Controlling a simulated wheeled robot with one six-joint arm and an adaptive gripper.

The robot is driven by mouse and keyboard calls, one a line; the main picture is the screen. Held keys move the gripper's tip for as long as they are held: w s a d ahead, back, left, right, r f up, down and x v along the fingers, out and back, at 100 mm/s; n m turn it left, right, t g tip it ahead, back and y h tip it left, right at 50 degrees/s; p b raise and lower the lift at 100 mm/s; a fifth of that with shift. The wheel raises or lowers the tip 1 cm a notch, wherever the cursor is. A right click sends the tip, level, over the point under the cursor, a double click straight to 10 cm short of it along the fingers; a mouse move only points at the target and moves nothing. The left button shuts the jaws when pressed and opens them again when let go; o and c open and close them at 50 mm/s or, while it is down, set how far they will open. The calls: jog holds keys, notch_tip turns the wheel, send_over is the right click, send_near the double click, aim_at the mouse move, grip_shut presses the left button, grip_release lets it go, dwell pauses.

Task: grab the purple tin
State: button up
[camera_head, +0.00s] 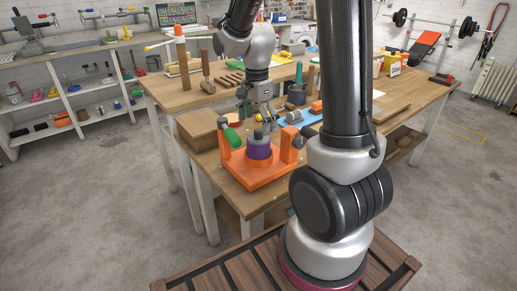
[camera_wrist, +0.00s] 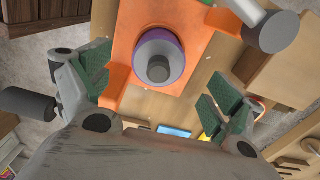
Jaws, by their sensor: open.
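The purple tin (camera_head: 258,150) stands upright on an orange fixture (camera_head: 256,178), between its two raised side blocks. It has a dark grey top with a knob. In the wrist view, the purple tin (camera_wrist: 178,43) shows from above, its grey top covering most of it. My gripper (camera_head: 264,117) is above and just behind the tin. In the wrist view, my gripper (camera_wrist: 158,88) has its green-padded fingers spread wide, one on each side of the picture, with nothing between them. The tin lies ahead of the fingers, apart from both.
A wooden box (camera_head: 198,128) stands close on the left. Behind are a blue mat (camera_head: 308,118) and a mallet (camera_head: 206,75). The fixture is near the wooden table's front edge.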

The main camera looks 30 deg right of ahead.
aim_at(258, 142)
jog(key=shift+f, duration=0.25)
jog(key=f, duration=0.7)
jog(key=shift+d+f, duration=0.15)
jog(key=shift+d, duration=0.1)
jog(key=shift+c, duration=0.3)
jog(key=c, duration=1.4)
